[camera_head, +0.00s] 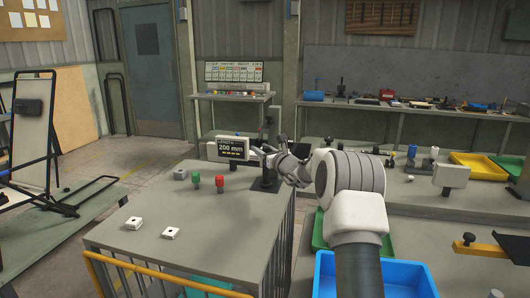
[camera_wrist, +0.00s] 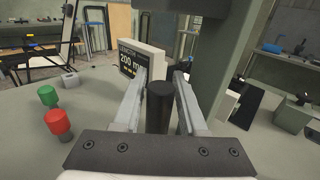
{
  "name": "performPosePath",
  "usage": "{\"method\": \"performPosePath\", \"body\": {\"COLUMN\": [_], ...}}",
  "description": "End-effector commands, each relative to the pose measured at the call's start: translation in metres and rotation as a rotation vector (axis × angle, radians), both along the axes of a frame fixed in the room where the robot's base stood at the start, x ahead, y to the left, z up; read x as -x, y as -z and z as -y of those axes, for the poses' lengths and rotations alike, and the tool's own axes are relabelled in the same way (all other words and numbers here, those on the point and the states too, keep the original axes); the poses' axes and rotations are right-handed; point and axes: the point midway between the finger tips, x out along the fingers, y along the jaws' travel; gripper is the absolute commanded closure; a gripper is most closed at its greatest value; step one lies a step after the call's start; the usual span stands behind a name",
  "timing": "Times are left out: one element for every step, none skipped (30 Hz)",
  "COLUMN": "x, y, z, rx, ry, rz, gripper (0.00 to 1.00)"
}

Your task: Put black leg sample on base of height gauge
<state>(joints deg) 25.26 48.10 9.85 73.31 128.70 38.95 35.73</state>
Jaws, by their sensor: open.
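The height gauge (camera_head: 268,128) stands at the back right of the near table, with a dark upright and a dark base (camera_head: 264,185). Its display (camera_head: 233,148) reads 200 mm and also shows in the wrist view (camera_wrist: 140,62). In the wrist view the black leg sample (camera_wrist: 160,108), a dark cylinder, is upright between my fingers. My gripper (camera_wrist: 161,76) is open around it, with a finger on each side. My gripper (camera_head: 268,151) is at the gauge in the head view, where I cannot make out the sample. What lies under the sample is hidden.
A green sample (camera_head: 196,180), a red sample (camera_head: 220,182) and a grey block (camera_head: 180,174) stand left of the gauge. A blue bin (camera_head: 410,280) is below my arm.

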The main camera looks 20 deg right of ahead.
Motion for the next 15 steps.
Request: {"method": "performPosePath", "body": {"x": [0.0,0.0,0.004,0.007,0.01,0.015,0.019,0.023,0.03,0.035,0.04,0.047,0.052,0.057,0.064], "y": [-0.003,-0.004,-0.002,-0.002,-0.002,-0.002,-0.002,-0.002,-0.002,-0.002,-0.002,-0.002,-0.002,-0.002,-0.002], "z": [0.0,0.0,0.001,0.002,0.003,0.003,0.004,0.005,0.006,0.007,0.009,0.01,0.011,0.012,0.013], "rx": [0.0,0.0,0.0,0.001,0.0,0.0,0.0,0.0,0.0,0.0,-0.001,-0.001,0.0,0.0,0.0], "ry": [0.0,0.0,0.001,0.001,0.0,0.0,0.0,0.001,0.001,0.002,0.002,0.001,0.002,0.002,0.002], "rz": [0.0,0.0,0.0,0.0,-0.001,-0.001,-0.001,-0.001,-0.001,0.0,-0.002,0.0,0.0,-0.001,-0.001], "gripper": [0.58,0.58,0.58,0.58,0.58,0.58,0.58,0.58,0.58,0.58,0.58,0.58,0.58,0.58,0.58]}}
